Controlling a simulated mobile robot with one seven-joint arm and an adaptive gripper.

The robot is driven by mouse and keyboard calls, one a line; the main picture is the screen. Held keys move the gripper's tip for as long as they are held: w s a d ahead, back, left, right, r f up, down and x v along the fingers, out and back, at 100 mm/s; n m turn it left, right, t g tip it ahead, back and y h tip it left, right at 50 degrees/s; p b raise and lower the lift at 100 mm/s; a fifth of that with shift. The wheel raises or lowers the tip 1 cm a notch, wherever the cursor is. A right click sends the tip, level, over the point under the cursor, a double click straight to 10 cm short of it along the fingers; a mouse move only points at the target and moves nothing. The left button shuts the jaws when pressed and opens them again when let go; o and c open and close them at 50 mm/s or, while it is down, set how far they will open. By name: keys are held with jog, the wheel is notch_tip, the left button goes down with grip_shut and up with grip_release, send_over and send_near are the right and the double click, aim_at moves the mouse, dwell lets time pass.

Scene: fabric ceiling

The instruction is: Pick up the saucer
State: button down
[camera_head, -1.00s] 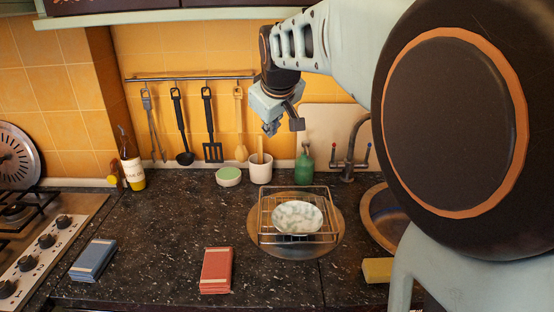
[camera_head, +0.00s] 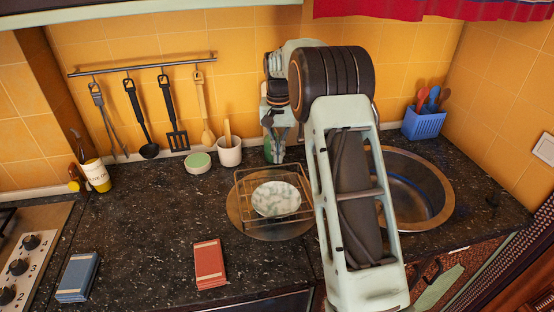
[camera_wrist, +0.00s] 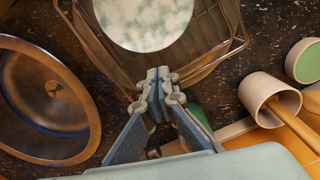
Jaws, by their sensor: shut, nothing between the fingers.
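The saucer (camera_head: 276,199) is pale with grey-green mottling. It rests in a wire rack (camera_head: 241,186) on the counter, and it also shows at the top of the wrist view (camera_wrist: 145,18), partly cut off by the frame edge. My gripper (camera_wrist: 158,72) is shut and empty, its fingertips pointing toward the rack's near edge in the wrist view, apart from the saucer in that picture. In the head view my gripper (camera_head: 279,130) is in front of the back wall, behind the rack, partly hidden by my arm.
A sink (camera_head: 440,190) lies to the right of the rack. A white cup (camera_head: 230,155) and a green-topped round tin (camera_head: 198,162) stand behind it. A green bottle (camera_head: 272,153) is close to my gripper. Red (camera_head: 210,264) and blue (camera_head: 77,277) packs lie in front. The counter's left middle is clear.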

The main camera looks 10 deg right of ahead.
aim_at(271, 198)
notch_tip(271, 198, down, 9)
jog(key=shift+r+p, duration=0.15)
jog(key=shift+p, duration=0.4)
